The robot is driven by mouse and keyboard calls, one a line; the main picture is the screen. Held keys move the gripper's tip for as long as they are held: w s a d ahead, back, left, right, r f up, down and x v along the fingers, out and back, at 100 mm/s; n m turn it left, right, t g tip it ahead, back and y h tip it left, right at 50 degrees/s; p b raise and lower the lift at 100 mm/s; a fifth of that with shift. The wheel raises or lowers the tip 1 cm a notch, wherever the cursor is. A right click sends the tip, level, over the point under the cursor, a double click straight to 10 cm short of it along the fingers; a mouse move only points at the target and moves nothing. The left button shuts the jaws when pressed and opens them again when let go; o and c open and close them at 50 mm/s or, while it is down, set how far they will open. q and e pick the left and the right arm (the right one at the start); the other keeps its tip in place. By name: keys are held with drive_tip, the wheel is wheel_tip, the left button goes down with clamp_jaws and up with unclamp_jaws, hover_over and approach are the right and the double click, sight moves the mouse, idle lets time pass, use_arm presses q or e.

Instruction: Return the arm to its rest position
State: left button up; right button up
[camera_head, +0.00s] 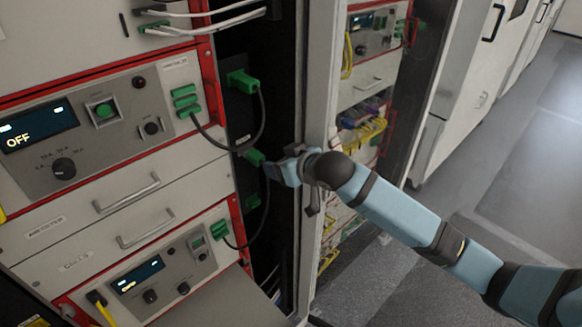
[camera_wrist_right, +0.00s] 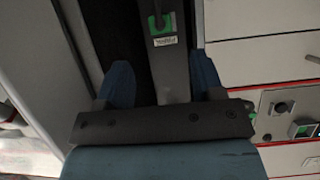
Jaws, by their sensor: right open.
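My right arm (camera_head: 400,215) reaches in from the lower right. My right gripper (camera_head: 278,172) is at the dark gap beside the red-framed cycler rack, close to a green plug (camera_head: 255,158) with a black cable. I cannot tell whether they touch. In the right wrist view the two blue fingers of this gripper (camera_wrist_right: 162,82) stand apart, on either side of a grey strip (camera_wrist_right: 172,75). A green connector (camera_wrist_right: 160,24) with a small label sits on that strip, beyond the fingertips. My left gripper is in neither view.
A cycler unit with an "OFF" display (camera_head: 40,130) and a lower unit (camera_head: 150,275) fill the left. Another green plug (camera_head: 242,80) and looping black cable (camera_head: 262,115) are near the gripper. A pale cabinet post (camera_head: 318,80) stands close by. Open floor (camera_head: 530,190) lies right.

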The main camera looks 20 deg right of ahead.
drive_tip(key=s+a+f+m+g+h, duration=0.1)
drive_tip(key=s+f, duration=2.7)
drive_tip(key=s, duration=0.1)
drive_tip(key=shift+a+f, duration=0.25)
drive_tip(key=shift+f, duration=0.15)
drive_tip(key=shift+a, duration=0.1)
